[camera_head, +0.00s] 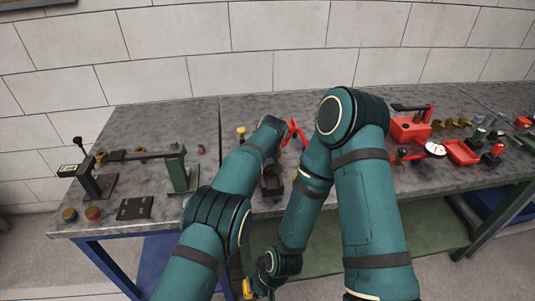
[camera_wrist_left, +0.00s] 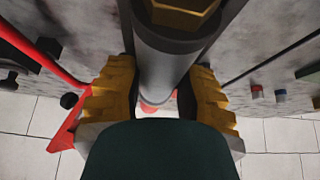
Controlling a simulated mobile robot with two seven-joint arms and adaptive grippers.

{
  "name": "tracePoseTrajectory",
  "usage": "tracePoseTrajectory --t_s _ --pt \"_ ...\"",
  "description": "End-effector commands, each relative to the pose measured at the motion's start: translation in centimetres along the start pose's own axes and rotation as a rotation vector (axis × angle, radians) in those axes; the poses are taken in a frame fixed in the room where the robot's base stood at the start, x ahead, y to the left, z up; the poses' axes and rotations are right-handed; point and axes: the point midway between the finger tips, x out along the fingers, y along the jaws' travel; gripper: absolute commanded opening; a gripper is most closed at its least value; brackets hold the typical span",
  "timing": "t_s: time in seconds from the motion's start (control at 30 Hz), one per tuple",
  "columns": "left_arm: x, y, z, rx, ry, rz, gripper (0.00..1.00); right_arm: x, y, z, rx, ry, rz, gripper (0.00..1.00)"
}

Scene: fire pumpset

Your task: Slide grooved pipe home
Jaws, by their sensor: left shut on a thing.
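In the left wrist view, a grey pipe (camera_wrist_left: 165,65) runs between the two yellow fingers of my left gripper (camera_wrist_left: 160,88), which is shut on it. A brass hexagonal part (camera_wrist_left: 185,12) shows at the top edge, in front of the pipe. A red rounded part (camera_wrist_left: 149,106) shows at the pipe's far end; whether they touch is unclear. In the head view my left wrist hides the gripper and pipe. My right gripper (camera_head: 250,290) shows only as a bit of yellow at the bottom edge, low in front of the bench; its fingers are not clear.
A red-handled tool (camera_head: 293,132) lies beside my left wrist. The grey workbench (camera_head: 225,115) holds a stand with a bar (camera_head: 135,157) at the left. Red equipment (camera_head: 410,128), a gauge (camera_head: 435,149) and a red tray (camera_head: 463,152) are at the right. A dark block (camera_head: 271,182) sits near the front.

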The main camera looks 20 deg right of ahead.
Motion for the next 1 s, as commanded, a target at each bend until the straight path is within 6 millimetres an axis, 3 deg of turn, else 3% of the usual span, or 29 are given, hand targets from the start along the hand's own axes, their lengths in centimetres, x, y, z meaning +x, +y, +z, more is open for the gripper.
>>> tracePoseTrajectory --t_s 0.27,0.3,0.37,0.77,1.0 --pt "-0.1 -0.1 -0.4 -0.001 0.008 0.002 0.00 0.0 0.0 0.0 0.000 0.000 0.000 0.00" --pt "-0.1 -0.1 -0.4 -0.001 0.009 0.002 0.46 0.0 0.0 0.0 0.000 0.000 0.000 0.00" --pt "-0.1 -0.1 -0.4 -0.001 0.008 0.001 0.67 0.0 0.0 0.0 0.000 0.000 0.000 0.00" --pt "-0.2 -0.1 -0.1 -0.001 0.001 -0.001 0.67 0.0 0.0 0.0 0.000 0.000 0.000 0.00" --pt "-2.4 0.0 -0.2 0.000 0.004 0.001 0.67 0.0 0.0 0.0 0.000 0.000 0.000 0.00"
